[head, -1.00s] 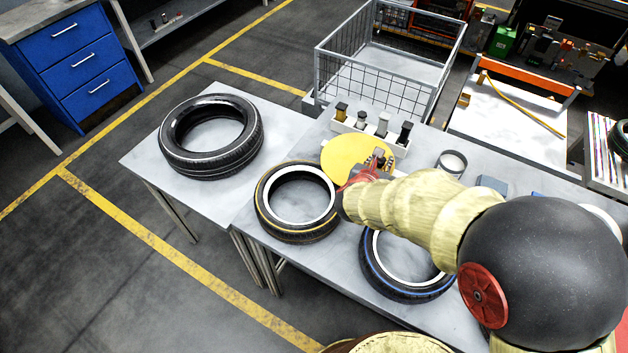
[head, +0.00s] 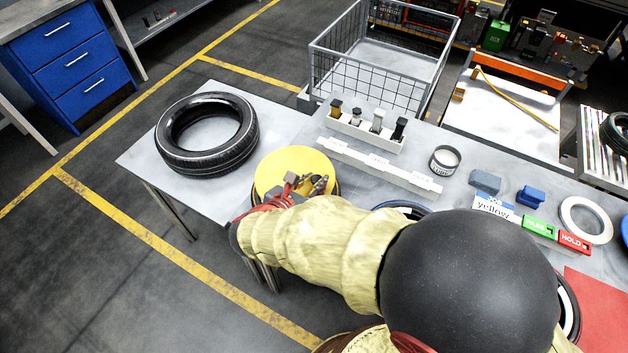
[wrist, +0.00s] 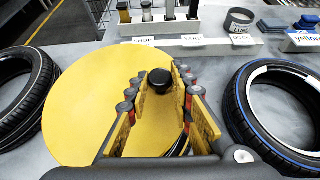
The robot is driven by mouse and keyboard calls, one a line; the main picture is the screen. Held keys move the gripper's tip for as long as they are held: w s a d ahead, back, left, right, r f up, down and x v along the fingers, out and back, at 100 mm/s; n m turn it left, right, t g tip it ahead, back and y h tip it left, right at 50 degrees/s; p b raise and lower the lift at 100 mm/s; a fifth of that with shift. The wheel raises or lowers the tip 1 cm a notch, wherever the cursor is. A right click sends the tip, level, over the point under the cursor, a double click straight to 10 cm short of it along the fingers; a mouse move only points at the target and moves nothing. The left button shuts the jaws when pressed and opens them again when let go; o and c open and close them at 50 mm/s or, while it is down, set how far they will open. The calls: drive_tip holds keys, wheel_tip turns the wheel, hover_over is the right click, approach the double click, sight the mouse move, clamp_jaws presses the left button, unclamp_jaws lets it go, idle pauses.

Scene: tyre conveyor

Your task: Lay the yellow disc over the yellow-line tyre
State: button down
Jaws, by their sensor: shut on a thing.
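The yellow disc (head: 280,168) is a flat round plate with a black knob (wrist: 160,80) on top. My gripper (head: 306,186) is shut on this knob, its two yellow fingers on either side of it in the wrist view. The disc is over the yellow-line tyre (head: 338,190) and hides most of it in the head view. In the wrist view a bit of the tyre's dark edge shows under the disc, between the fingers. I cannot tell whether the disc touches the tyre.
A plain black tyre (head: 207,134) lies on the table to the left. A blue-line tyre (wrist: 280,112) lies to the right in the wrist view. Behind are a white rack with several small bottles (head: 367,131), a grey cup (head: 445,160) and a wire cage (head: 380,65).

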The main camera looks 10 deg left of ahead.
drive_tip(key=shift+f+b, duration=2.05)
drive_tip(key=shift+f, duration=0.85)
drive_tip(key=shift+s+a, duration=0.1)
drive_tip(key=c, duration=1.6)
unclamp_jaws()
drive_tip(key=shift+o, duration=0.6)
drive_tip(key=shift+f, duration=0.1)
drive_tip(key=shift+r+p, duration=2.95)
drive_tip(key=shift+r, duration=0.6)
